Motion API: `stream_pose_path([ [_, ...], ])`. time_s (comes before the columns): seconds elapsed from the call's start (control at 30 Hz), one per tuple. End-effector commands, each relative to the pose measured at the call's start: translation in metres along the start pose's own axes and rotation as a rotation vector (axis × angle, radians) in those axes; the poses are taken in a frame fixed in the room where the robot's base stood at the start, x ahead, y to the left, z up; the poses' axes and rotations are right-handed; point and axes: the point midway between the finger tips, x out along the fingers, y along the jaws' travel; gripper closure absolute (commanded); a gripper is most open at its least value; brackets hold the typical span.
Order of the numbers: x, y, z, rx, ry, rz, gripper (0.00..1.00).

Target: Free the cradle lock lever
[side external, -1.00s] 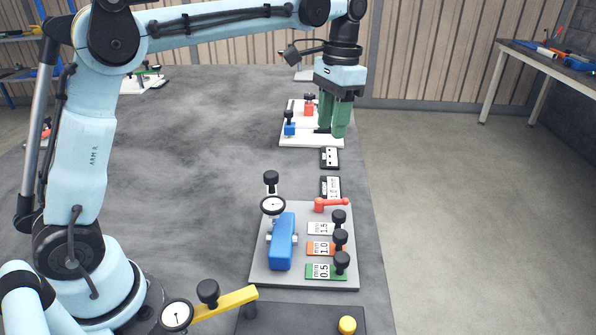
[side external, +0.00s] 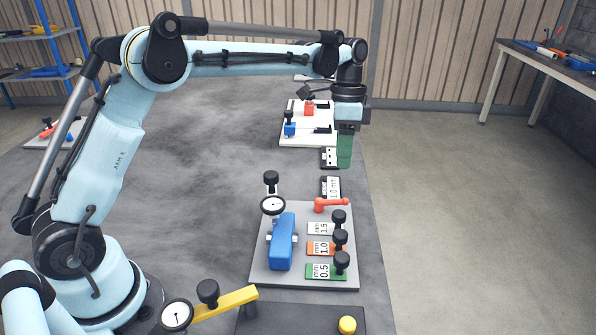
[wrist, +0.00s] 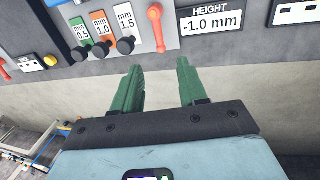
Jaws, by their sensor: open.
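The red lever (side external: 331,204) sits at the far right corner of a grey plate (side external: 262,276), its arm pointing right in the side external view. It also shows at the top of the wrist view (wrist: 157,28), beyond my fingertips. A blue block (side external: 283,242) rests on the plate's left half. My gripper (side external: 345,164) has green fingers and is farther back than the lever, clear of it. In the wrist view the fingers (wrist: 160,65) are apart with nothing between them. In the side external view one finger hides the other.
Black knobs stand by the 1.5, 1.0 and 0.5 mm tags (side external: 320,249) near the lever. A height display (wrist: 212,21) reading -1.0 mm lies next to it. A white plate (side external: 289,139) with red and blue parts is farther back. The table edge runs along the right.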

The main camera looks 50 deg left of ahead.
Motion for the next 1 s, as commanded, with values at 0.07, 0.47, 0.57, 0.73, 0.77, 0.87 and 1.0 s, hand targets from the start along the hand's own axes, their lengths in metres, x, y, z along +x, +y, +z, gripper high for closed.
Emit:
stream_pose_path([
  [0.07,0.013,0.000,0.000,0.000,0.000,0.000,0.58],
  [0.47,0.079,0.001,0.000,0.000,0.000,0.000,0.58],
  [0.57,0.090,0.001,0.000,0.000,0.001,0.000,0.58],
  [0.73,0.100,0.001,0.000,0.000,0.001,0.000,0.58],
  [0.77,0.100,0.001,0.000,0.000,0.001,0.000,0.58],
  [0.87,0.101,0.001,0.000,0.000,0.001,0.000,0.58],
  [1.0,0.101,0.001,0.000,0.000,0.001,0.000,0.58],
])
